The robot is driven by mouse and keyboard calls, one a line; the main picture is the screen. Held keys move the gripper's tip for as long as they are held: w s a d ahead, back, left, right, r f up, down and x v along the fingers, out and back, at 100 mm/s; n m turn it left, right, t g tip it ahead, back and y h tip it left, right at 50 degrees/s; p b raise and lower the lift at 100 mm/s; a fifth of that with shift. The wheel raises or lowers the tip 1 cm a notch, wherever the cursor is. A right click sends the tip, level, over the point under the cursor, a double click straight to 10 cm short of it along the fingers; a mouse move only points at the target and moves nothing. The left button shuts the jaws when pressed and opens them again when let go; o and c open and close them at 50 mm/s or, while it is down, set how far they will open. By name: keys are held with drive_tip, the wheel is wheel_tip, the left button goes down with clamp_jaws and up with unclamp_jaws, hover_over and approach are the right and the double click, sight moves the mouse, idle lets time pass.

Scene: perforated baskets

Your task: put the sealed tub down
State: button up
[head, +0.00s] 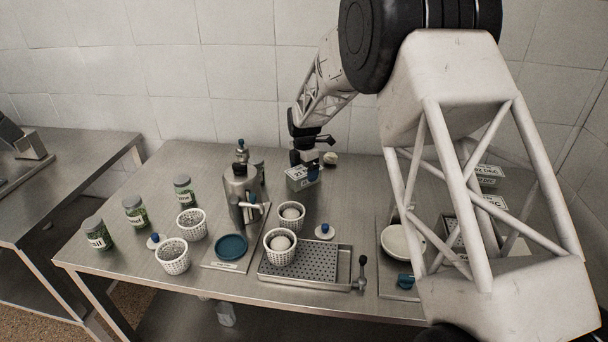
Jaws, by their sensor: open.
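A small grey tub (297,181) with a printed date label stands toward the back middle of the table, and looks to be the sealed tub. My gripper (308,166) is right above and behind it, pointing down, with its fingers close to the tub's right end. The gripper is open. A small blue part shows at that end, and I cannot tell whether it belongs to the tub or the gripper. The tub appears to rest on the metal table (190,270), but whether the fingers still touch it is too small to tell.
A steel pot (238,190) stands left of the tub. Perforated white baskets (173,257), some holding round white items, stand in front, beside a drip tray (300,265) and a blue disc (231,247). Green-filled jars (134,211) line the left. My arm hides much of the right side.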

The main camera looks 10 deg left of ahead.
sight(305, 170)
wheel_tip(305, 170, up, 10)
drive_tip(key=shift+f, duration=0.25)
drive_tip(key=shift+r, duration=0.1)
idle(0.9)
drive_tip(key=s+d+r+m+t, duration=0.1)
drive_tip(key=s+d+r+m, duration=0.65)
drive_tip(key=s+d, duration=0.4)
drive_tip(key=s+d+r+m, duration=0.6)
drive_tip(key=s+d+r, duration=0.2)
drive_tip(key=s+d, duration=0.3)
drive_tip(key=s+d+f+m, duration=0.1)
drive_tip(key=s+d+m, duration=0.2)
drive_tip(key=s, duration=0.7)
drive_tip(key=s+d+f+m+t, duration=0.1)
drive_tip(key=s+d+m, duration=0.2)
drive_tip(key=s+m, duration=0.3)
drive_tip(key=s+d+f+m, duration=0.1)
drive_tip(key=s+d+m, duration=0.3)
drive_tip(key=s, duration=1.1)
drive_tip(key=shift+f+m+t, duration=0.25)
drive_tip(key=shift+m+t, duration=0.05)
drive_tip(key=shift+m, duration=0.05)
